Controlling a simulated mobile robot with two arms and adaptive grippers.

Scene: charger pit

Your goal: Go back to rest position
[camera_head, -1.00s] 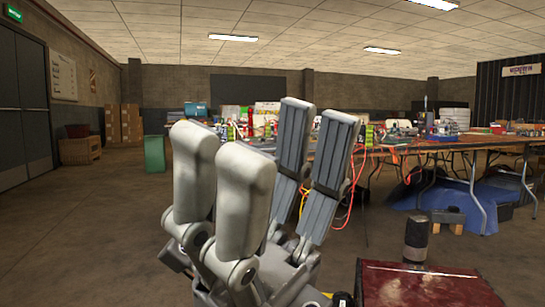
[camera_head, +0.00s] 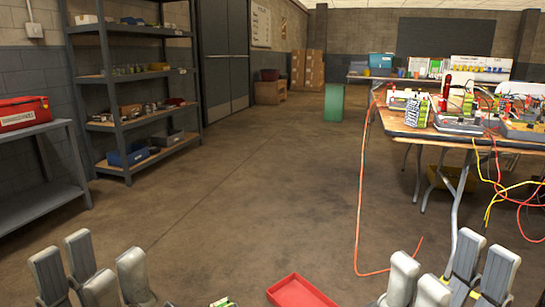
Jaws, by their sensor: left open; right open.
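My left gripper (camera_head: 90,270) is at the bottom left of the head view, with its grey fingers pointing up and spread apart. It is open and empty. My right gripper (camera_head: 450,272) is at the bottom right, also with its fingers up and apart, open and empty. The two grippers are wide apart and at a similar low height. Their wrists are cut off by the lower edge of the picture.
A red tray (camera_head: 299,291) shows between the grippers at the bottom. A cluttered wooden table (camera_head: 400,126) stands at right, with an orange cable (camera_head: 358,215) hanging to the floor. Metal shelving (camera_head: 120,85) and a low rack with a red case (camera_head: 22,113) stand at left. The middle floor is clear.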

